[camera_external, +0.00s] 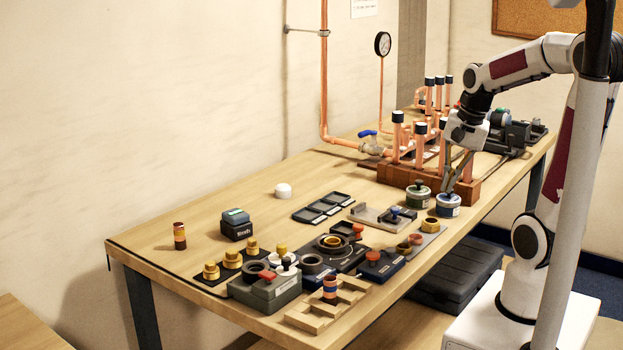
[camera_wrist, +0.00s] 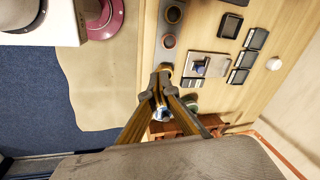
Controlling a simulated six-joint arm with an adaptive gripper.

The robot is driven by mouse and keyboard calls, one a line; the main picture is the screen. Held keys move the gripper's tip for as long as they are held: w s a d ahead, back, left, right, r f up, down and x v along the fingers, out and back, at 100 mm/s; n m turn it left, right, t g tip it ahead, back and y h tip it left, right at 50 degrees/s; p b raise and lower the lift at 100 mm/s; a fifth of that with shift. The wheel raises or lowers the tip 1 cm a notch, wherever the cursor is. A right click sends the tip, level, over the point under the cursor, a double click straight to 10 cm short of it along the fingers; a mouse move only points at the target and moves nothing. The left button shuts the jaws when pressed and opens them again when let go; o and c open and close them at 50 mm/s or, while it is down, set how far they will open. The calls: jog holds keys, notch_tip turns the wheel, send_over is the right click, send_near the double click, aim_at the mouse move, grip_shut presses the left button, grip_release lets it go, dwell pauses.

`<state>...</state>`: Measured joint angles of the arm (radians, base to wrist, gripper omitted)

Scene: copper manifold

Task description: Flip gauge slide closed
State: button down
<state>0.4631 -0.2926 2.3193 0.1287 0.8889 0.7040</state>
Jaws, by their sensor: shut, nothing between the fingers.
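The gauge slide (camera_external: 378,216) looks like a light metal plate with a dark block and blue knob (camera_external: 396,213) on it, lying on the bench at the middle. In the wrist view the same plate (camera_wrist: 216,66) is to the upper right of my fingertips, with the blue knob (camera_wrist: 200,70) showing. I cannot tell how far the slide stands open. My gripper (camera_external: 450,190) points down above the green and blue lidded tins, to the right of the plate and apart from it. In the wrist view its fingertips (camera_wrist: 162,76) meet, shut and empty.
A green tin (camera_external: 418,197) and a blue tin (camera_external: 448,206) stand beside the plate. A brass nut (camera_external: 430,224) is close to its right. The copper manifold on its wooden block (camera_external: 466,190) stands behind. Black trays (camera_external: 323,207) lie to the left. Bare bench is at the back left.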

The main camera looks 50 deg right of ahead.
jog(key=w+d+m, duration=0.4)
jog(key=w+m, duration=0.1)
jog(key=m, duration=1.5)
jog(key=shift+t+y, duration=0.4)
jog(key=shift+w+r, duration=0.1)
send_near(400, 221)
jog(key=s+f, duration=0.2)
jog(key=f, duration=0.1)
jog(key=shift+s+d+f, duration=0.1)
jog(key=shift+s+f, duration=0.05)
jog(key=shift+s, duration=0.15)
jog(key=shift+w+f, duration=0.1)
jog(key=shift+w, duration=0.8)
jog(key=shift+w+a+f, duration=0.1)
jog(key=shift+w+a, duration=0.05)
jog(key=shift+w, duration=0.35)
jog(key=shift+w+a+f, duration=0.1)
jog(key=shift+w+a, duration=0.05)
jog(key=shift+w, duration=0.4)
